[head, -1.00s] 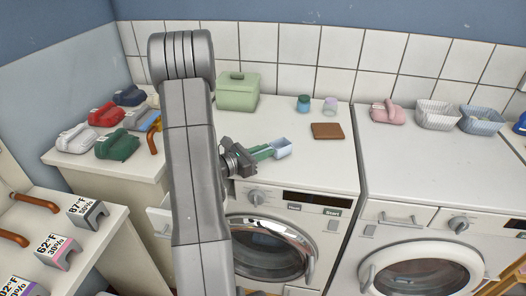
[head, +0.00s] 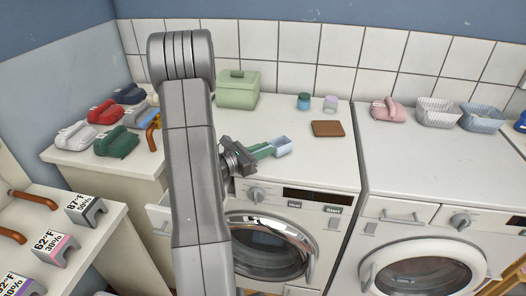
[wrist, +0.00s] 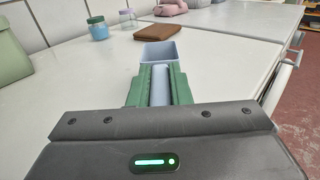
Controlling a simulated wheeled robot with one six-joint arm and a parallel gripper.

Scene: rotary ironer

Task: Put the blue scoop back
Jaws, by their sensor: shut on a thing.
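The blue scoop (head: 282,146) is light blue with a square cup and a straight handle. My gripper (head: 262,152) is shut on its handle and holds it over the front part of the left washer's white top. In the wrist view the scoop's cup (wrist: 160,53) points away from me, and the handle lies between the green fingers of my gripper (wrist: 160,85). I cannot tell how high the scoop is above the top. A green lidded box (head: 237,91) stands at the back left of the same top; its lid is on.
A brown wallet-like item (head: 328,129) and two small jars (head: 304,101) (head: 330,103) stand behind the scoop. Several irons, including a green one (head: 117,142), crowd the left counter. The washer top's middle is clear.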

